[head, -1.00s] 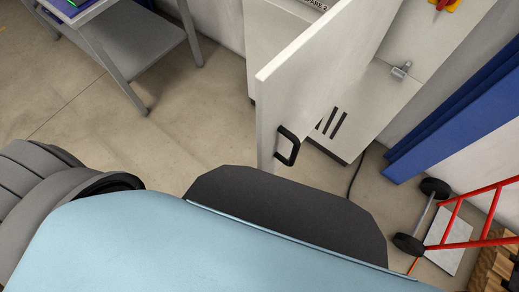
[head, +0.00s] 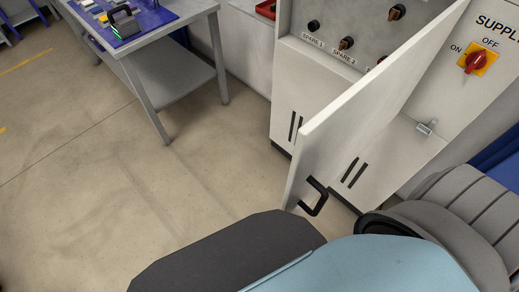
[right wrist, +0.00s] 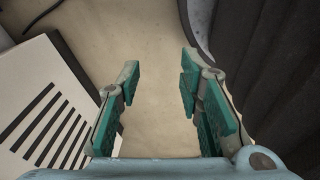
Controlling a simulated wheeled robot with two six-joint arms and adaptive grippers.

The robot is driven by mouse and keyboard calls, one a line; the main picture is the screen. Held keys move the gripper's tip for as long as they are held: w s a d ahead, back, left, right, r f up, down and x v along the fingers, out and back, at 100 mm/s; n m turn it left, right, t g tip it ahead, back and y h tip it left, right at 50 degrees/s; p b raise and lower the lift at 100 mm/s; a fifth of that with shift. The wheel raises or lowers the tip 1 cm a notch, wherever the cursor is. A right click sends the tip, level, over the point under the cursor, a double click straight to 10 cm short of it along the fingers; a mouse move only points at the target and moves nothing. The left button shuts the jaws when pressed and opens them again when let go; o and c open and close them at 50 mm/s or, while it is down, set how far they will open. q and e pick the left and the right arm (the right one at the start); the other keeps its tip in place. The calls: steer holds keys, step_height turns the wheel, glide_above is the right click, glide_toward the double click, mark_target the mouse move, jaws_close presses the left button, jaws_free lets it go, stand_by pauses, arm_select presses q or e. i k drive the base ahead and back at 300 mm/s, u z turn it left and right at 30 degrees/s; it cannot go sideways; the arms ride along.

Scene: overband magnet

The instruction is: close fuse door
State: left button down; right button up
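The white fuse door (head: 365,105) stands wide open in the head view, swung out from the cabinet (head: 288,85) towards me. Its black handle (head: 316,197) is near the lower free corner, with no gripper on it. A metal latch piece (head: 427,127) shows on the cabinet to the right of the door. My right gripper (right wrist: 158,82) is open in the right wrist view, with teal pads apart and only floor between them. My left gripper is in neither view.
Fuse holders labelled SPARE and a red supply switch (head: 476,62) show on the cabinet. A metal table (head: 165,30) with a blue mat stands at the upper left. A white slotted panel (right wrist: 45,110) is left of my right gripper. Floor left of the door is clear.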

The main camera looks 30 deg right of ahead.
mark_target(328, 144)
steer(key=u, duration=0.05)
steer(key=k, duration=0.9)
steer(key=z, duration=1.15)
